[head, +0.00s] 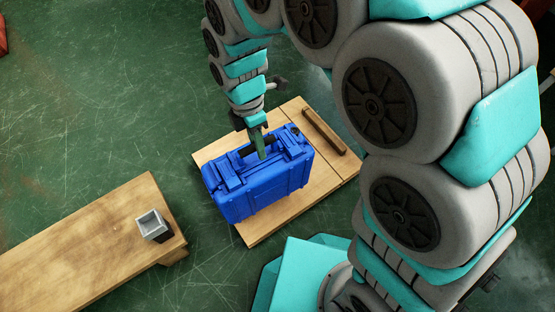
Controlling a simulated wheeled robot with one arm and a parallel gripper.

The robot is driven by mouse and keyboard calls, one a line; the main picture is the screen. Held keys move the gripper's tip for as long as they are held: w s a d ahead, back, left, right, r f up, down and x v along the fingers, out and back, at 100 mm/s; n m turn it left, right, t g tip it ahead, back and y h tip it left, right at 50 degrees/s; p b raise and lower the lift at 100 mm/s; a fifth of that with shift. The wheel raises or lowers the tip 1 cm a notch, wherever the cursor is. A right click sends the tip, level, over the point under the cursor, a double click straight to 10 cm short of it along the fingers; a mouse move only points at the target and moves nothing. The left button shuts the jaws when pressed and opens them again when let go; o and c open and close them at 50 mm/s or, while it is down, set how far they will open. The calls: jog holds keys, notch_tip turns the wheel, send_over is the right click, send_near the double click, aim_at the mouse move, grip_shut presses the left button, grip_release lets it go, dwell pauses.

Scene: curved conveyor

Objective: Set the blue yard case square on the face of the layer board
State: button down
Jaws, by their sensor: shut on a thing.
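The blue yard case (262,190) stands upright over the wooden layer board (333,180), with its handle on top. It covers the left and middle part of the board, and its left end reaches close to the board's left edge. I cannot tell whether its underside touches the board or hangs just above it. My gripper (262,148) points down from above and is shut on the case's handle. The fingertips are partly hidden at the handle.
A brown wooden bar (324,132) lies along the right part of the layer board. A wooden bench (85,245) at lower left carries a small grey open box (153,224). My arm fills the right side. Green scratched floor (100,110) lies clear at left.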

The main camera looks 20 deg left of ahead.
jog(key=shift+s+a+f+n, duration=0.1)
jog(key=shift+s+f+n, duration=0.05)
jog(key=shift+s+n, duration=0.25)
jog(key=w+f+b, duration=0.1)
jog(key=w+f, duration=0.1)
jog(key=w, duration=0.6)
jog(key=w+d+f+b, duration=0.1)
jog(key=w+f, duration=0.2)
jog(key=w, duration=0.4)
jog(key=shift+w, duration=0.35)
jog(key=c, duration=0.7)
grip_release()
